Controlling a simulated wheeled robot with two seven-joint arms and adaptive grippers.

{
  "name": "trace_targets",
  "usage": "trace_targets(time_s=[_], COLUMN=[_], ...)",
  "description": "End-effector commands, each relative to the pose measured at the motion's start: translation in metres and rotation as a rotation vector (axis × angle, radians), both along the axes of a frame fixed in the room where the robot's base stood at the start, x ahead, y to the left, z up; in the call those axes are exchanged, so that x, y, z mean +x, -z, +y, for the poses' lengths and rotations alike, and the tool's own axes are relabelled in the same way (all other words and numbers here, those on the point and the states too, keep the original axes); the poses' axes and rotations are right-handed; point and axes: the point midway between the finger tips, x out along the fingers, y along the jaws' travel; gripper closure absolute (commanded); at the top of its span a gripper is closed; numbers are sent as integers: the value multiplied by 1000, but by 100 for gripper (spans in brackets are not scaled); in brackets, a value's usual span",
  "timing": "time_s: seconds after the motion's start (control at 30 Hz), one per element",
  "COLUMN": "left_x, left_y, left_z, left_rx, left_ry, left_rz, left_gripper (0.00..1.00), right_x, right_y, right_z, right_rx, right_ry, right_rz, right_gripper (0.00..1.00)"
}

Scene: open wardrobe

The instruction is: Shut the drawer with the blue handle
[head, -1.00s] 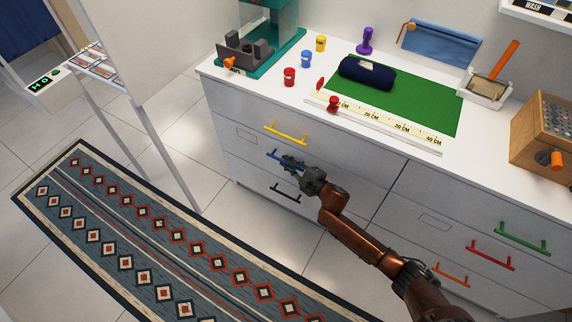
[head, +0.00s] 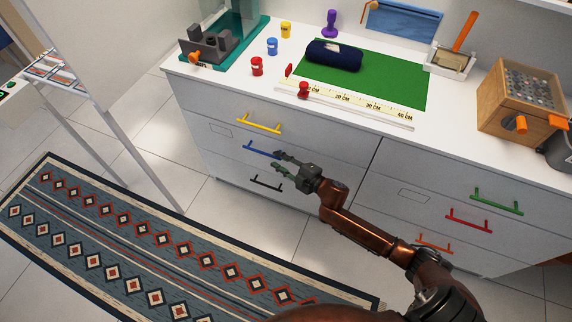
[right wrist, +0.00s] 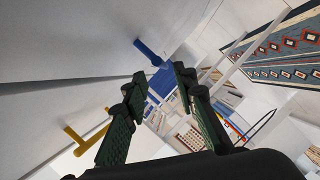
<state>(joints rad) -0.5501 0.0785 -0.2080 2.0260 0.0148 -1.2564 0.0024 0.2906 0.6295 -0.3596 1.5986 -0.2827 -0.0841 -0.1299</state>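The blue handle (head: 261,150) is on the middle drawer front (head: 225,150) of the left column, below a yellow handle and above a black one. That front looks about flush with its neighbours; I cannot tell if a small gap remains. My right gripper (head: 279,163) is just right of the blue handle, fingers apart and pointing at it. My left gripper is out of view.
The yellow handle (head: 259,124) and black handle (head: 266,183) are close above and below. The right column has green (head: 497,201), red (head: 469,220) and orange handles (head: 434,244). A patterned rug (head: 130,250) lies on the floor in front. The counter top holds several objects.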

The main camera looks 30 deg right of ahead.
Motion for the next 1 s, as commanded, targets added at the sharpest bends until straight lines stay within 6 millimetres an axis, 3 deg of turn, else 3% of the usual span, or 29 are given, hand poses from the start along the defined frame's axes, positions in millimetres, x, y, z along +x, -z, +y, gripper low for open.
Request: trace_targets(time_s=[0.1,0.3,0.87,1.0], left_x=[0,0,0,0], left_y=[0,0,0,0], left_z=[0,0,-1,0], left_rx=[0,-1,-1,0], left_ry=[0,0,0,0], left_rz=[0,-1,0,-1], left_gripper=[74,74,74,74], right_x=[-20,-35,-37,-47], right_y=[-4,-8,-9,6], right_z=[-7,-13,-14,-17], right_rx=[0,0,1,20], right_ry=[2,2,2,33], right_rz=[1,1,0,37], right_gripper=[74,74,74,74])
